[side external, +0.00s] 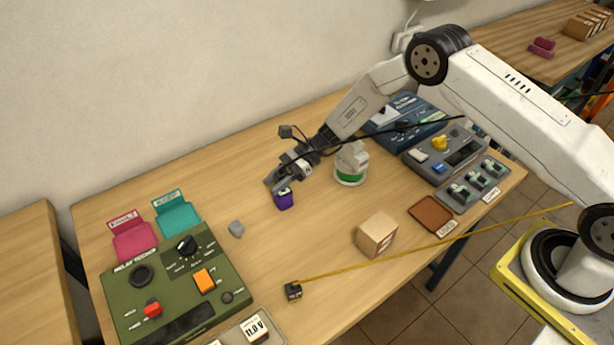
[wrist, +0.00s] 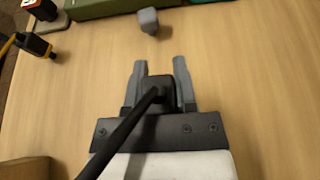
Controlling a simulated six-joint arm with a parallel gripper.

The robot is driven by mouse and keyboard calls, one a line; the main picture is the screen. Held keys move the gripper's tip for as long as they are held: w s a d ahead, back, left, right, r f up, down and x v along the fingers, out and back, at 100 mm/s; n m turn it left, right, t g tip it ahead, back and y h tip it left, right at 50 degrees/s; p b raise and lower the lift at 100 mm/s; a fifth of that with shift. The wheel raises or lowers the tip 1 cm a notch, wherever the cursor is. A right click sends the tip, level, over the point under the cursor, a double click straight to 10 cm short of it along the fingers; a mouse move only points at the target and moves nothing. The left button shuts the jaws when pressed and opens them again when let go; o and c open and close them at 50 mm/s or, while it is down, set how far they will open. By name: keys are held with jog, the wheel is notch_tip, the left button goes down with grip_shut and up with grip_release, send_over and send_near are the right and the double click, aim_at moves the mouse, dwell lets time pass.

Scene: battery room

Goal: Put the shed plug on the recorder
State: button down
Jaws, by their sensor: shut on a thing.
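My gripper (side external: 277,184) is shut on a small purple plug (side external: 284,201), held low over the middle of the table. In the wrist view my gripper (wrist: 161,65) shows both grey fingers around a dark block with a black cable (wrist: 125,130); its purple side is hidden there. In the side view a black cable runs from the gripper along my arm. I cannot read which unit is the recorder. A dark blue panel (side external: 424,134) and a grey panel (side external: 463,150) with a yellow knob stand at the back right.
A grey cube (side external: 237,229) lies ahead of the fingers. A black plug (side external: 293,291) on a taut yellow cable lies in front. A cardboard box (side external: 377,234), brown tray (side external: 428,216), white-green cylinder (side external: 351,165) and green relay tester (side external: 175,280) stand around.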

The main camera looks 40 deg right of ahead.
jog(key=shift+f, duration=0.1)
jog(key=shift+c, duration=2)
grip_release()
jog(key=shift+d+r, duration=0.2)
jog(key=v, duration=1.1)
jog(key=shift+d, duration=0.3)
jog(key=shift+r, duration=0.15)
